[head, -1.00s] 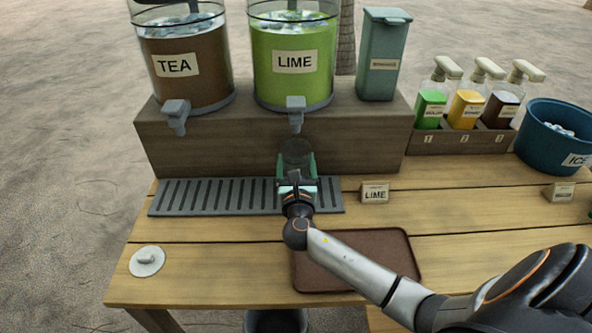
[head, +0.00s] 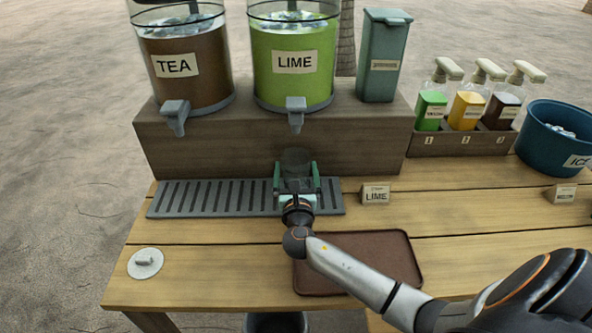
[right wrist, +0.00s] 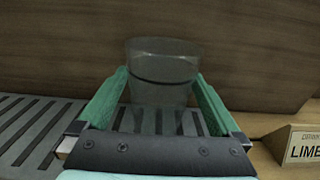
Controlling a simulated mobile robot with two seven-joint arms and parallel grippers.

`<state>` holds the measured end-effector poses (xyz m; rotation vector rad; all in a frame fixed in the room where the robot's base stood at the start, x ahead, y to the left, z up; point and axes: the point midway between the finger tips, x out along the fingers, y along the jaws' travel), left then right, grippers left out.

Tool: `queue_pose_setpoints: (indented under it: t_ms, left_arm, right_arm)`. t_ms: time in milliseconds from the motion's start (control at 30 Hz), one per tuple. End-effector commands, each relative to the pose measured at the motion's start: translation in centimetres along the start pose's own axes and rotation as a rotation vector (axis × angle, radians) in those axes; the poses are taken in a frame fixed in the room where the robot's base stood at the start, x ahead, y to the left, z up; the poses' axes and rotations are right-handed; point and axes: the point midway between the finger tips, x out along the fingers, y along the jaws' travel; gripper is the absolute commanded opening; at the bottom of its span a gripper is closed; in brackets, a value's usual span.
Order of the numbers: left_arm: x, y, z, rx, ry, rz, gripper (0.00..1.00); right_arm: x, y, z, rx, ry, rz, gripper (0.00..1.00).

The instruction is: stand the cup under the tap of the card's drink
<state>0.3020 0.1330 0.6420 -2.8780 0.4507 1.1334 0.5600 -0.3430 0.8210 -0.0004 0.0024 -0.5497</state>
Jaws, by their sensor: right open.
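A clear cup (head: 296,162) stands upright on the slotted drip tray (head: 200,197), below the tap (head: 296,113) of the green lime dispenser (head: 292,70). The card (head: 375,194) reads LIME and stands just right of the tray; it also shows in the right wrist view (right wrist: 302,147). My right gripper (head: 297,178) is open, its green fingers on either side of the cup. In the right wrist view the cup (right wrist: 163,75) is between and beyond the fingertips, with the wooden riser behind it. My left gripper is not in view.
The tea dispenser (head: 185,70) with its tap stands left on the wooden riser (head: 350,145). A brown tray (head: 395,258) lies at the front under my arm, and a white lid (head: 146,263) lies front left. Pump bottles (head: 467,105) and an ice tub (head: 550,135) stand right.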

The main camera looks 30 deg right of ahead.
Motion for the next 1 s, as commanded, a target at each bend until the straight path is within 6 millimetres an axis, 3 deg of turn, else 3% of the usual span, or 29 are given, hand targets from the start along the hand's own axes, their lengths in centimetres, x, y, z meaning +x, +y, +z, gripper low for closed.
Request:
queue_pose_setpoints:
  t_ms: [167, 400, 600, 1000]
  left_arm:
    - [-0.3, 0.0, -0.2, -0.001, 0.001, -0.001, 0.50]
    - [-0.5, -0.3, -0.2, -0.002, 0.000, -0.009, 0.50]
    - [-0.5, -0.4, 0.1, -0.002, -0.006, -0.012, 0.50]
    - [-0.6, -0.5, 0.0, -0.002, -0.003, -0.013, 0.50]
  right_arm:
    - [-2.4, 0.0, 0.2, 0.001, 0.002, 0.002, 1.00]
    - [-7.7, 0.0, 0.1, 0.001, 0.003, 0.002, 1.00]
    - [-10.8, 0.0, 0.1, 0.001, 0.001, 0.000, 1.00]
    - [-12.0, 0.0, 0.2, 0.001, -0.002, 0.000, 1.00]
